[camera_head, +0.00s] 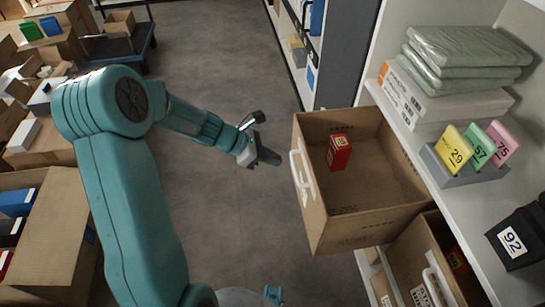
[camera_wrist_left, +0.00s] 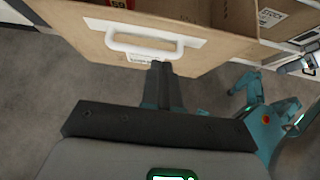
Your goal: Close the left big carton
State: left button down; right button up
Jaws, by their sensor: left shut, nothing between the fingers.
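The left big carton (camera_head: 340,225) is an open-topped brown drawer box, pulled out from the shelf, with a white handle (camera_head: 303,178) on its front. A small red box (camera_head: 339,152) lies inside it. In the left wrist view the carton's front (camera_wrist_left: 195,55) and its handle (camera_wrist_left: 145,48) fill the top. My left gripper (camera_head: 272,158) is shut and empty, just left of the carton front. In the left wrist view its fingertips (camera_wrist_left: 161,68) point at the front, near the handle's lower edge; I cannot tell whether they touch. My right gripper does not show clearly.
A second open carton (camera_head: 425,250) with a white handle sits at the lower right. The shelf (camera_head: 390,105) above holds folded bags (camera_head: 465,55) and numbered cards (camera_head: 457,148). Cartons crowd the left side. The grey floor (camera_head: 215,60) between is clear.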

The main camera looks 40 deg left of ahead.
aim_at(309, 167)
pick_arm(q)
jog(key=w+d+f, duration=0.1)
jog(key=w, duration=0.1)
jog(key=w+d+f+b, duration=0.1)
jog(key=w+d, duration=0.1)
jog(key=w+d+f+b, duration=0.1)
jog(key=w+d, duration=0.1)
jog(key=shift+f, duration=0.35)
jog(key=shift+d, duration=0.1)
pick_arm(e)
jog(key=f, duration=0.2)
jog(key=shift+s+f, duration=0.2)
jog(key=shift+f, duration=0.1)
pick_arm(q)
jog(key=shift+w, duration=0.1)
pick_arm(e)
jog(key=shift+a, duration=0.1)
